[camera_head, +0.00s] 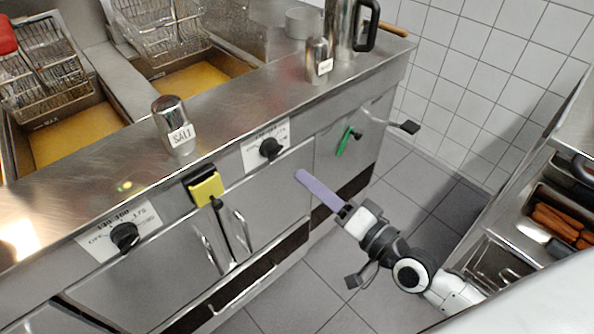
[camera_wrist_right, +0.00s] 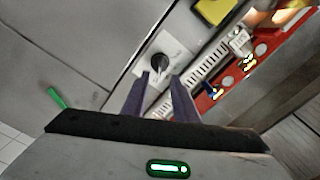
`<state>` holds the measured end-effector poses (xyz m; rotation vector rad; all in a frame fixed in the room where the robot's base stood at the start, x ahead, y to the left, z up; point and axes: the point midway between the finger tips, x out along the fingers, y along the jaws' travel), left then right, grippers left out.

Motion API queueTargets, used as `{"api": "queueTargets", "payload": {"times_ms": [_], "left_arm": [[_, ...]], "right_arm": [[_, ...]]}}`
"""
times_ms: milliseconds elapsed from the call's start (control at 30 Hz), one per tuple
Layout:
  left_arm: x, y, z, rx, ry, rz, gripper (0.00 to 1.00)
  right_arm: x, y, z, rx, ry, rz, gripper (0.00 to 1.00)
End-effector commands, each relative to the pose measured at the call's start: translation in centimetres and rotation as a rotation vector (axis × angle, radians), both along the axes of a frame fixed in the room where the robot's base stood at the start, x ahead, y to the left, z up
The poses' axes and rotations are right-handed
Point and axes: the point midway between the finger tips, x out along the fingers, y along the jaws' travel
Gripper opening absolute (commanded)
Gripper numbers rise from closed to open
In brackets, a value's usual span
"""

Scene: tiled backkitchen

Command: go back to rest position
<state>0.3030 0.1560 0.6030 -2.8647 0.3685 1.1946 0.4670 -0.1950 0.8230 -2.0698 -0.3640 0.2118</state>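My right gripper (camera_head: 299,174) reaches in from the lower right of the head view, with its long purple fingers pointing up and left in front of the steel fryer front. In the right wrist view the two purple fingers of the right gripper (camera_wrist_right: 159,75) stand apart with nothing held between them. A black knob (camera_wrist_right: 160,63) shows beyond the fingertips; I cannot tell how far away it is. My left gripper is in neither view.
The steel fryer counter (camera_head: 240,98) holds a salt shaker (camera_head: 171,118), another shaker (camera_head: 318,62) and a metal jug (camera_head: 341,28). A yellow sponge (camera_head: 207,188) and a green item (camera_head: 345,141) are on its front. Another counter (camera_head: 508,215) stands right. Tiled floor (camera_head: 415,190) lies between.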

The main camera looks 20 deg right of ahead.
Motion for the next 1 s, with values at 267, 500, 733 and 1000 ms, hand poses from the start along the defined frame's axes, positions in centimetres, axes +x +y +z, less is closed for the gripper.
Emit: {"api": "queueTargets", "payload": {"times_ms": [267,500,733,1000], "left_arm": [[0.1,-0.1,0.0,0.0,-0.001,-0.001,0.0],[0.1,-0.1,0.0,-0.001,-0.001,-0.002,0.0],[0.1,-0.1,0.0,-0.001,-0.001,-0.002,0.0],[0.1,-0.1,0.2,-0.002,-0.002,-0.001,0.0]], "right_arm": [[-1.8,-0.7,0.0,0.0,0.0,0.001,0.27],[-1.8,-0.6,0.0,0.0,0.0,0.001,0.27],[-1.8,-0.6,-0.1,-0.004,0.003,0.001,0.27],[-6.6,2.9,-9.5,-0.432,0.141,0.09,0.27]]}}
